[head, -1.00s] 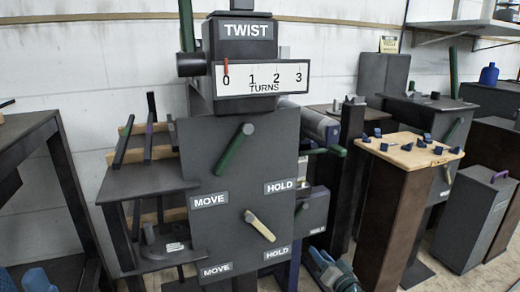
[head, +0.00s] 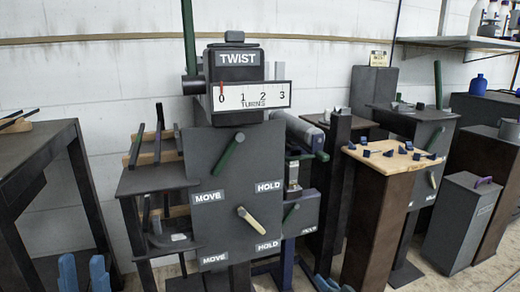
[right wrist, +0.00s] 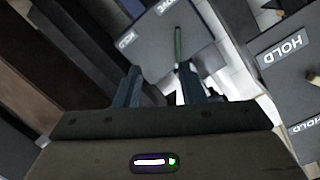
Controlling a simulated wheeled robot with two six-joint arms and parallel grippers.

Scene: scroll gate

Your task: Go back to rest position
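My left gripper (head: 82,275) shows at the bottom left of the head view, its two blue fingers apart with nothing between them. My right gripper (right wrist: 157,88) is open and empty in the right wrist view; only a blue tip shows at the bottom edge of the head view. The gate panel (head: 215,172) stands ahead, beyond both grippers, with a green handle (head: 228,153) and a cream handle (head: 251,221). Neither gripper touches it. The turns dial (head: 250,97) under the TWIST label has its red pointer at 0.
A dark table (head: 35,150) stands at the left. A wood-topped pedestal (head: 375,215) with small blue pieces and a grey box (head: 462,218) with a purple handle stand at the right. A wall shelf (head: 460,41) is at the upper right.

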